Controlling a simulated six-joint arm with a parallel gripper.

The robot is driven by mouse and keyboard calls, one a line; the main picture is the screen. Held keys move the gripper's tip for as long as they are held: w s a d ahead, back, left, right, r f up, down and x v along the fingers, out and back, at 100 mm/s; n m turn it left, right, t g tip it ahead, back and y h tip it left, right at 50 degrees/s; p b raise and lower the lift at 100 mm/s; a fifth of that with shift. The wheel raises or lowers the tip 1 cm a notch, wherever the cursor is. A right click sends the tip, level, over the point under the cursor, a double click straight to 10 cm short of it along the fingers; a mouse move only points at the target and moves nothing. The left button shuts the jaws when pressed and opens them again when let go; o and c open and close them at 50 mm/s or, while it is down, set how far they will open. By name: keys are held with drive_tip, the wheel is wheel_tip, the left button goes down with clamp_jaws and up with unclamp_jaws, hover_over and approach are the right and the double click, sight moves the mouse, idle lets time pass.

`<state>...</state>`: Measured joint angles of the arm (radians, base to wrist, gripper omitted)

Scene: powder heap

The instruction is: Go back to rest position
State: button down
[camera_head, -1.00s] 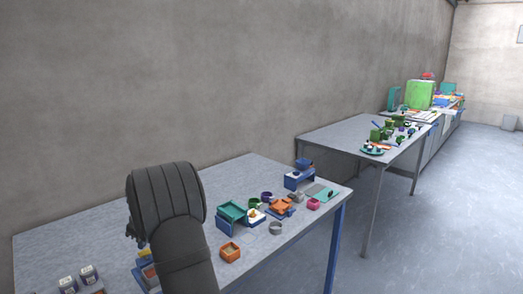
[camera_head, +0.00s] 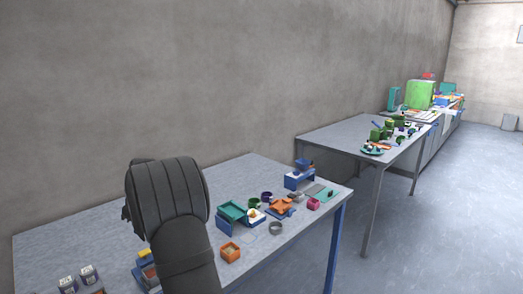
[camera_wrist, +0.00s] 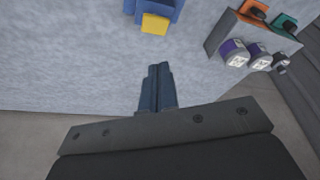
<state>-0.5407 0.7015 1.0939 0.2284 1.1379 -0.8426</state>
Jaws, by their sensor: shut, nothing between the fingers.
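My gripper (camera_wrist: 157,88) shows in the wrist view with its dark fingers together and nothing between them. It points down over the grey table (camera_wrist: 75,65), near the table's edge. In the head view my dark arm covers the middle of the near table (camera_head: 85,222), and my fingers are hidden behind it. A blue block with a yellow part (camera_wrist: 154,24) lies ahead of the fingertips in the wrist view, apart from them.
White-labelled jars (camera_wrist: 236,55) stand by a grey rack at the upper right of the wrist view. In the head view an orange box (camera_head: 230,252), a teal tray (camera_head: 232,210) and a grey ring (camera_head: 276,228) sit right of my arm. The table's back left is clear.

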drive_tip(key=shift+f, duration=3.6)
drive_tip(key=c, duration=1.7)
unclamp_jaws()
drive_tip(key=shift+d+r, duration=0.1)
drive_tip(key=shift+d, duration=0.05)
drive_tip(key=o, duration=1.7)
drive_tip(key=d+r+m, duration=0.4)
drive_tip(key=d+m, duration=0.5)
drive_tip(key=m, duration=0.1)
drive_tip(key=shift+d+r, duration=0.2)
drive_tip(key=shift+d, duration=0.05)
drive_tip(key=s+d+r+m+y, duration=0.1)
drive_tip(key=d+r+m, duration=0.1)
drive_tip(key=d+m, duration=0.35)
drive_tip(key=s+d+r+m, duration=0.2)
drive_tip(key=d+m, duration=0.3)
drive_tip(key=m, duration=0.2)
drive_tip(key=w+a+f+m, duration=0.1)
drive_tip(key=a+f, duration=0.2)
drive_tip(key=f, duration=0.5)
drive_tip(key=shift+a+f, duration=0.15)
drive_tip(key=shift+f, duration=0.2)
